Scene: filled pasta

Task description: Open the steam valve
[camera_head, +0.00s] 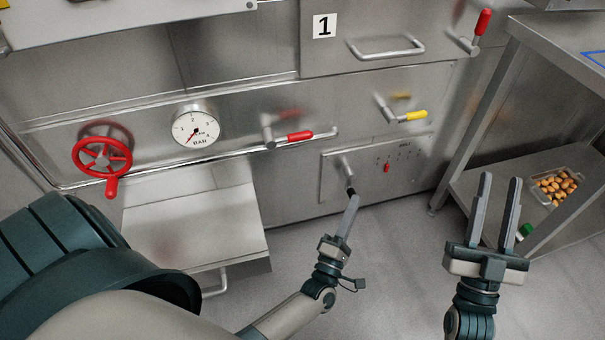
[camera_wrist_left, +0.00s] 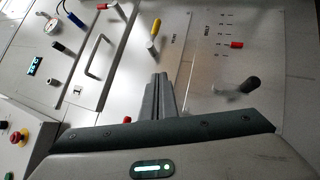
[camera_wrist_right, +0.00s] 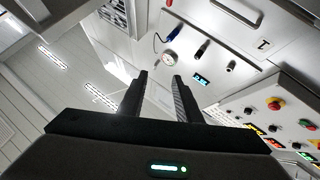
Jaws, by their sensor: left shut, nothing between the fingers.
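The frames do not say which control is the steam valve. A red handwheel (camera_head: 102,158) is on the left of the steel front, beside the pressure gauge (camera_head: 196,127). A red-handled lever (camera_head: 298,136) is in the middle, with a yellow-handled lever (camera_head: 411,116) to its right. Below, a black-tipped handle (camera_head: 347,182) stands out from a marked plate. My left gripper (camera_head: 354,200) is shut and empty; its tips overlap this handle in the head view. In the left wrist view the black handle (camera_wrist_left: 250,85) is right of the fingers, apart. My right gripper (camera_head: 500,180) is open and empty.
A steel table (camera_head: 560,42) with a lower shelf is at the right; a tray of brown pieces (camera_head: 556,187) sits on the shelf. A steel box (camera_head: 190,225) juts out below the gauge. A drawer handle (camera_head: 388,48) and another red lever (camera_head: 482,22) are higher up.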

